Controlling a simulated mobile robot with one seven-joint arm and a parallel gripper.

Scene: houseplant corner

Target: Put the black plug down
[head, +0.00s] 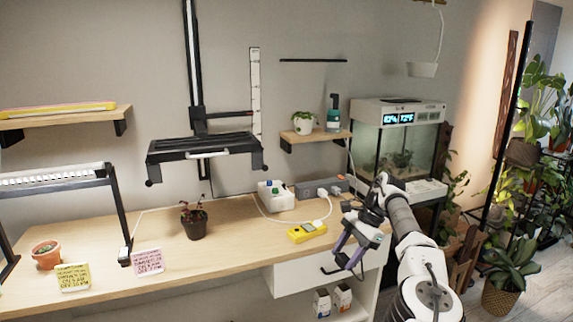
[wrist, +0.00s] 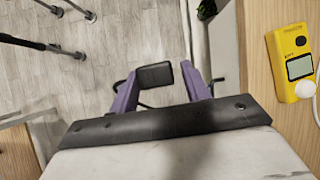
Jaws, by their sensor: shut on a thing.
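The black plug (wrist: 155,75) is between the purple fingers of my gripper (wrist: 160,88) in the wrist view, with the floor far below it. My gripper is shut on it. A thin black cord shows beside the fingers. In the head view my gripper (head: 349,258) hangs in front of the desk's right front edge, by the white drawer. The plug is hard to make out there against the fingers and cord.
The wooden desk (head: 235,235) carries a yellow meter (head: 307,232), a grey power strip (head: 334,185) with white plugs, a white box (head: 276,196) and a dark potted plant (head: 194,222). Bare desk lies left of the meter. A lit terrarium (head: 393,150) stands behind my arm.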

